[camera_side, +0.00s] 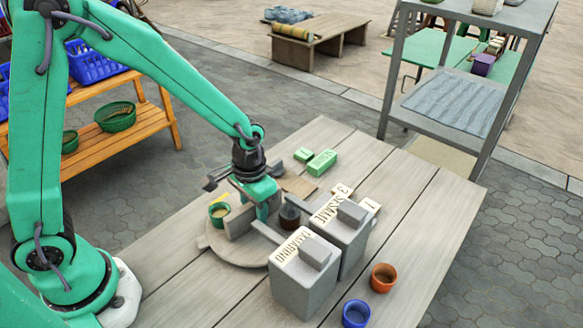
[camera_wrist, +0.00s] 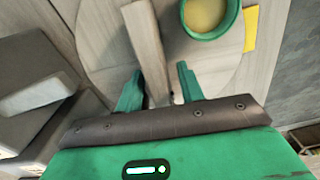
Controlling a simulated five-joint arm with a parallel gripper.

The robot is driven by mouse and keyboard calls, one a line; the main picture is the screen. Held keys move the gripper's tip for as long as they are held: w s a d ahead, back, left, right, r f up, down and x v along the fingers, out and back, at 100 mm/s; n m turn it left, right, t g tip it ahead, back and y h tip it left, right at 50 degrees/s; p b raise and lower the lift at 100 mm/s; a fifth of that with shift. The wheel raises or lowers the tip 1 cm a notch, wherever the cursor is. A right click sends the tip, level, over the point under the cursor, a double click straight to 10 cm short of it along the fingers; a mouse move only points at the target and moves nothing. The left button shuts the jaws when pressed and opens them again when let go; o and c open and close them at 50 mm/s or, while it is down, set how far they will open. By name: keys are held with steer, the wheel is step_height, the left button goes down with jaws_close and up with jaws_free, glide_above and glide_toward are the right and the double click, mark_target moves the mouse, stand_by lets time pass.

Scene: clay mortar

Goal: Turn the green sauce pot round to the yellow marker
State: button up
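The green sauce pot (camera_side: 219,212), with yellowish sauce inside, stands near the edge of a round wooden turntable (camera_side: 247,257). It also shows at the top of the wrist view (camera_wrist: 208,18). My gripper (camera_side: 262,208) is low over the turntable. In the wrist view its fingers (camera_wrist: 158,88) are apart, one on each side of a raised wooden bar (camera_wrist: 146,45), with narrow gaps showing. The pot is outside the fingers.
Grey boxes labelled TAMARIND (camera_side: 300,282) and SESAME (camera_side: 342,240) stand close on the right. A dark pot (camera_side: 289,216) is near my gripper. Orange (camera_side: 383,278) and blue (camera_side: 356,314) pots stand at the front right. Green blocks (camera_side: 321,163) and number cards (camera_side: 342,191) lie behind.

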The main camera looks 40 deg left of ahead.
jaws_close()
steer(key=shift+m, duration=3.9)
jaws_free()
